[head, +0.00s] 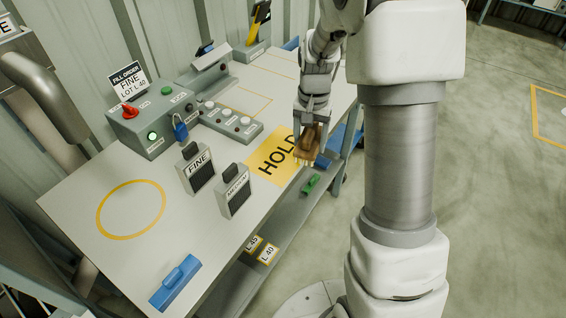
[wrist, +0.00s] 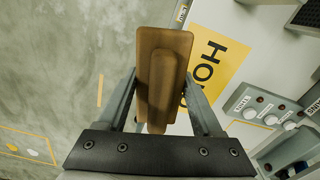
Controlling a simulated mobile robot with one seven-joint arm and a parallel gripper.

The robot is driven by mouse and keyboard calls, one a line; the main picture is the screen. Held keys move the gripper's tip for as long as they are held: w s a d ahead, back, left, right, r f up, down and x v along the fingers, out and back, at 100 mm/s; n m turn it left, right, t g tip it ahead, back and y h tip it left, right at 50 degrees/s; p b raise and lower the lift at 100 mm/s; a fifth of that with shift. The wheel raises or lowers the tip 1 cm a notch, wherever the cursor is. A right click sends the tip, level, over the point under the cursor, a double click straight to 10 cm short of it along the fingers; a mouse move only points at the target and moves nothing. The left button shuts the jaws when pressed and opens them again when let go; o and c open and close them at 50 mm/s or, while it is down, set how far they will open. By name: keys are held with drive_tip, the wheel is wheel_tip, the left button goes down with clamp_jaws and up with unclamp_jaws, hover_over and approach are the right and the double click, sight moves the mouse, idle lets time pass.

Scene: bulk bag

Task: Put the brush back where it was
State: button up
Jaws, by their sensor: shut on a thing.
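The brush (head: 308,145) has a brown wooden back and pale bristles pointing down. My gripper (head: 312,125) is shut on it and holds it over the front edge of the bench, beside the yellow HOLD mat (head: 266,162). In the wrist view the brush (wrist: 163,75) sits between the two fingers, its wooden back toward the camera. The HOLD mat (wrist: 218,58) lies partly behind it there. I cannot tell whether the bristles touch anything.
The bench (head: 85,185) carries FINE (head: 197,172) and MEDIUM (head: 234,197) blocks, a control box (head: 150,125) with a blue padlock, a button panel (head: 232,122), a yellow ring (head: 131,209) and a blue handled piece (head: 175,283). A lower shelf holds a green item (head: 312,184) and tags.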

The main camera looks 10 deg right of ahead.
drive_tip(key=shift+w+d+f+m+b, duration=0.15)
drive_tip(key=shift+w+d+m+b, duration=0.1)
drive_tip(key=shift+d+m+b, duration=0.3)
drive_tip(key=shift+w+d+f+m+b, duration=0.1)
drive_tip(key=shift+w+d+m+b, duration=0.2)
drive_tip(key=shift+m, duration=0.35)
drive_tip(key=shift+w+f, duration=0.1)
drive_tip(key=shift+w, duration=0.05)
hover_over(282, 154)
wheel_tip(282, 154, down, 6)
drive_tip(key=shift+f, duration=2.25)
drive_tip(key=shift+f, duration=0.1)
drive_tip(key=o, duration=1.2)
